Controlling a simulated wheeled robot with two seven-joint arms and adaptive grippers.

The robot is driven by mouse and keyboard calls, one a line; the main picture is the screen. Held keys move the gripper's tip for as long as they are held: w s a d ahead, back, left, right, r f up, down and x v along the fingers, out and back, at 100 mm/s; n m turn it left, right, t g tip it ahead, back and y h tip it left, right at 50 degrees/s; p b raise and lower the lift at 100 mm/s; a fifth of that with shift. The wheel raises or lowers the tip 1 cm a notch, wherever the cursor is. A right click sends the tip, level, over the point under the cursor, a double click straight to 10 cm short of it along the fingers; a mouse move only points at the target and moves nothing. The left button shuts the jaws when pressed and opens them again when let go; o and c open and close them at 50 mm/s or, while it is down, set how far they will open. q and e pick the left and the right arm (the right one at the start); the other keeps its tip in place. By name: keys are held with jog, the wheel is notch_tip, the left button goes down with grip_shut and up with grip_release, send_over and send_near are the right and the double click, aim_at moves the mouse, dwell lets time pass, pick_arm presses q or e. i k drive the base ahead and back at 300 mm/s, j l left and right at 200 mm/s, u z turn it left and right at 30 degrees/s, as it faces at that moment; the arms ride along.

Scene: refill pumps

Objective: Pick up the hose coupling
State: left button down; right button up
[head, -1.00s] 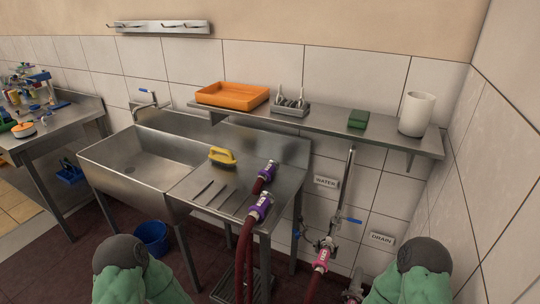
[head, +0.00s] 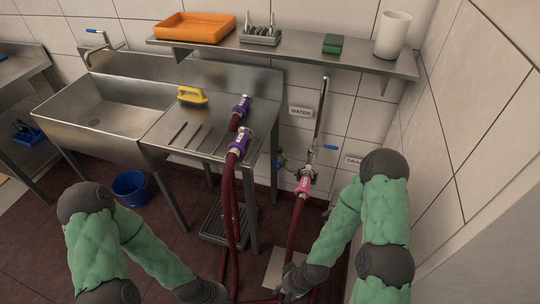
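Two purple hose couplings with white bands lie on the steel drainboard, one farther back (head: 241,107) and one at the front edge (head: 239,142). Dark red hoses run from them, the front one hanging to the floor. A pink coupling (head: 304,185) sits on the pipe valve under the WATER sign, with a red hose below it. I cannot tell which coupling the task means. My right gripper (head: 286,287) is low at the bottom edge, near the hoses and well below the couplings; its fingers are too small and cut off to judge. My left wrist reaches the bottom edge; its gripper is out of view.
A wall shelf (head: 290,48) above holds an orange tray (head: 195,27). A blue bucket (head: 131,187) and a dark rack (head: 222,222) stand on the floor.

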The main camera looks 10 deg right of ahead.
aim_at(302, 192)
jog(key=i+j+z, duration=0.1)
jog(key=j, duration=0.35)
jog(key=i+j+z, duration=0.1)
jog(key=j, duration=0.35)
jog(key=i+j+z, duration=0.15)
jog(key=j, duration=0.35)
jog(key=i+j+z, duration=0.1)
jog(key=j, duration=0.35)
jog(key=z, duration=0.9)
